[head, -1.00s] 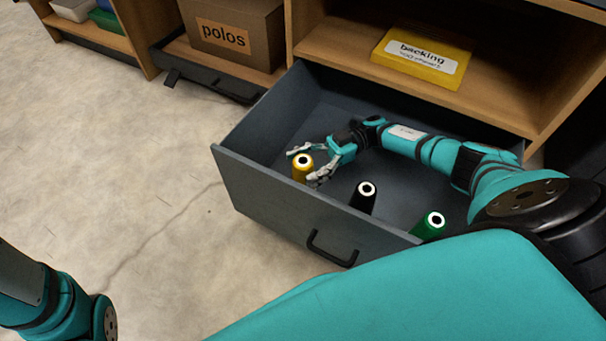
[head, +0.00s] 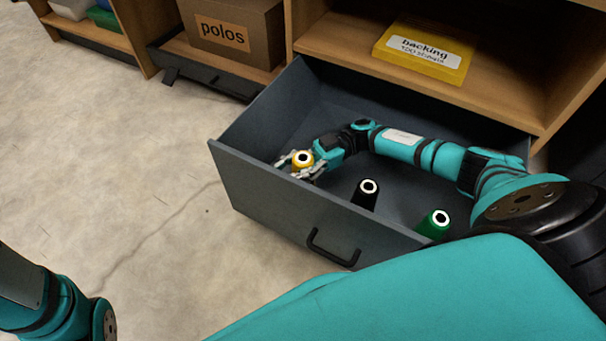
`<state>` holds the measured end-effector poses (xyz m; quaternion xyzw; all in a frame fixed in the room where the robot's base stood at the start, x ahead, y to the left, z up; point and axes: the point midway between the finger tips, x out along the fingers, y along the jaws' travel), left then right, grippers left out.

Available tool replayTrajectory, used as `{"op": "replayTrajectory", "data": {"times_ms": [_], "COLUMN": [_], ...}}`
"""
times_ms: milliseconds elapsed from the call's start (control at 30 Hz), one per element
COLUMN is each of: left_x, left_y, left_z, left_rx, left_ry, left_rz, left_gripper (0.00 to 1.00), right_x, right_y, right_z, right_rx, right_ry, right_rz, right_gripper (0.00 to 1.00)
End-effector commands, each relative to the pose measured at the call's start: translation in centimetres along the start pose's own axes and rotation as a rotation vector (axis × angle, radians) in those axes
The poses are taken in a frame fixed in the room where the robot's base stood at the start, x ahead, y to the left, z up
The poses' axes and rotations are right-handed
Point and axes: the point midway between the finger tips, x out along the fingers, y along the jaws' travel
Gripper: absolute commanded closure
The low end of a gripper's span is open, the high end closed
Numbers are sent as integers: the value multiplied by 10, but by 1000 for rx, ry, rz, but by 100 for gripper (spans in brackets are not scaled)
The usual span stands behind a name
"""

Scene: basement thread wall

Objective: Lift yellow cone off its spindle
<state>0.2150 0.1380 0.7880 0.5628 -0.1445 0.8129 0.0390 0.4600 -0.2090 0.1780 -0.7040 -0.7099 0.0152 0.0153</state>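The yellow cone (head: 302,160) stands near the front left corner inside the open drawer (head: 270,200), its white top ring facing up. My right gripper (head: 297,171) reaches in from the right with its fingers closed around the yellow cone, hiding its lower part. The spindle under the cone is hidden. I cannot tell any gap between the cone and the drawer floor. My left gripper is out of view; only part of my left arm shows at the lower left.
A black cone (head: 365,196) and a green cone (head: 434,225) stand in the same drawer, to the right. The drawer front with its black handle (head: 331,249) rises close beside the gripper. A yellow backing box (head: 424,54) and a polos carton (head: 235,30) sit on shelves behind.

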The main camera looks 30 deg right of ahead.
Motion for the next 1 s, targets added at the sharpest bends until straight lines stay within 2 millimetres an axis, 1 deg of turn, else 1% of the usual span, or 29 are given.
{"op": "replayTrajectory", "data": {"times_ms": [33,100,133,1000], "left_x": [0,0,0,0], "left_y": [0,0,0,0], "left_z": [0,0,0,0], "left_rx": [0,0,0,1], "left_ry": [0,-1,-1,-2], "left_rz": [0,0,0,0], "left_gripper": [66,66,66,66], "right_x": [0,0,0,0], "right_y": [0,0,0,0], "right_z": [0,0,0,0], "right_rx": [0,0,0,0], "right_ry": [0,0,0,0], "right_rz": [0,0,0,0], "right_gripper": [89,98,100,100]}}
